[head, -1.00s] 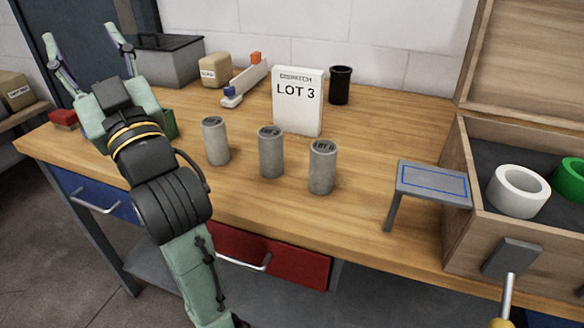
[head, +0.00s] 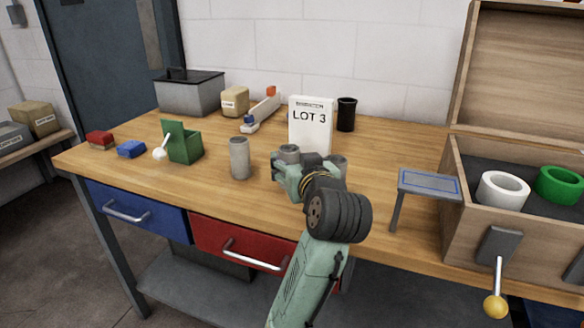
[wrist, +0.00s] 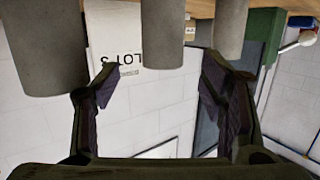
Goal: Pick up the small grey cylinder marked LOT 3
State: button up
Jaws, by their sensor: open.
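Three small grey cylinders stand upright in a row on the bench. The left one (head: 239,160) is fully in view; the middle one (head: 289,152) and right one (head: 338,160) are partly hidden behind my gripper (head: 286,172). Their top markings are too small to read now. In the upside-down wrist view, my gripper (wrist: 160,82) is open and empty. The middle cylinder (wrist: 162,32) shows between and beyond its fingers; the other two, the right one (wrist: 42,50) and left one (wrist: 229,25), lie outside them. I see no contact.
A white LOT 3 sign (head: 309,125) and black cup (head: 346,114) stand behind the cylinders. A small grey stand with a blue outline (head: 429,184) is to the right, before the wooden crate (head: 455,205). A green box (head: 184,143) stands left.

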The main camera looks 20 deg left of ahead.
aim_at(291, 156)
jog(key=p+x, duration=0.1)
jog(key=x, duration=0.4)
jog(key=shift+w+a+r+p, duration=0.1)
jog(key=shift+w+a+p, duration=0.2)
jog(key=shift+a+p, duration=0.1)
jog(key=shift+w+a, duration=0.15)
jog(key=shift+w, duration=0.25)
grip_shut()
